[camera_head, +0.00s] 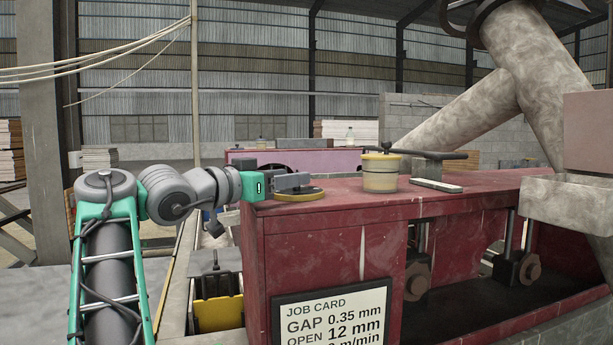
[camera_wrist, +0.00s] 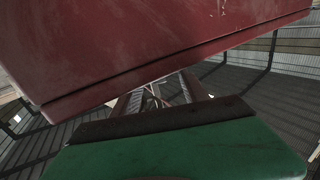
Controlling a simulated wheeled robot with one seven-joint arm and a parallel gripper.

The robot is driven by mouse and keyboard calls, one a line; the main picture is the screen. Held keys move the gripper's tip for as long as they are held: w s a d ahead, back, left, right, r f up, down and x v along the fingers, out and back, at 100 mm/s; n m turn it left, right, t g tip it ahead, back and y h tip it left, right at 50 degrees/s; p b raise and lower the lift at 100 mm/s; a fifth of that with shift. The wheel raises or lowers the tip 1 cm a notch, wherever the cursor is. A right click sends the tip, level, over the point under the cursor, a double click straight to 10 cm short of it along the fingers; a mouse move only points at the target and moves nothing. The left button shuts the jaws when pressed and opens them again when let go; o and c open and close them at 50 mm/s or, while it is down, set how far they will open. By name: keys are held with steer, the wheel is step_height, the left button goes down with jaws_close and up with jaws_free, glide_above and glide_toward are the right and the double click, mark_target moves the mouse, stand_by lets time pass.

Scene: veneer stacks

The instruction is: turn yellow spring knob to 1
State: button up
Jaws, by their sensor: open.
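A flat yellow-rimmed disc (camera_head: 298,195) lies on the red machine top at its near left corner. I cannot tell which of these is the yellow spring knob, and no number marks are readable on either. My gripper (camera_head: 306,185) is open, its grey fingers reaching right, just above the flat disc and partly covering it. I cannot tell whether they touch it. In the wrist view the green gripper body fills the bottom; neither yellow part shows there.
The red machine (camera_head: 320,240) stands in front, its edge close to my gripper; its side fills the upper wrist view. A job card (camera_head: 334,312) reads GAP 0.35 mm, OPEN 12 mm. A large pipe (camera_head: 530,70) rises at right.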

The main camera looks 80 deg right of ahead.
steer(key=shift+s+d, duration=0.35)
steer(key=shift+d, duration=0.2)
steer(key=shift+c, duration=0.2)
jaws_close()
